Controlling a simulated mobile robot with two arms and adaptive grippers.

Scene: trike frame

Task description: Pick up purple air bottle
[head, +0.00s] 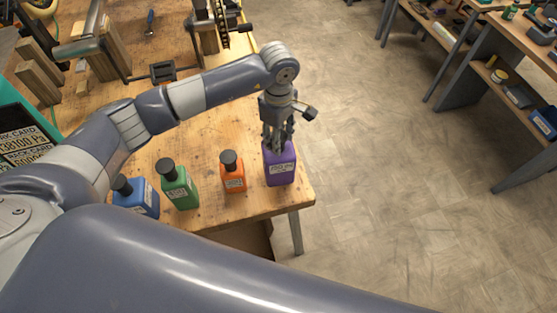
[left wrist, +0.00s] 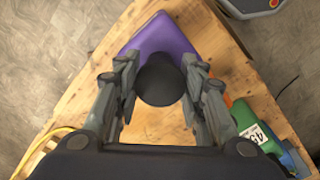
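The purple air bottle (head: 280,167) stands upright near the right front corner of the wooden workbench in the head view. My left gripper (head: 277,143) points down over its top and hides its cap there. In the left wrist view, the black cap (left wrist: 160,80) lies between the two fingers of my left gripper (left wrist: 160,65), and the purple body (left wrist: 158,37) shows beyond it. The fingers are spread on either side of the cap, with narrow gaps visible. My right gripper is not in view.
An orange bottle (head: 232,174) stands close to the left of the purple one, then a green bottle (head: 179,188) and a blue bottle (head: 140,198). The workbench (head: 205,138) ends just right of the purple bottle. Open floor (head: 390,180) lies beyond.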

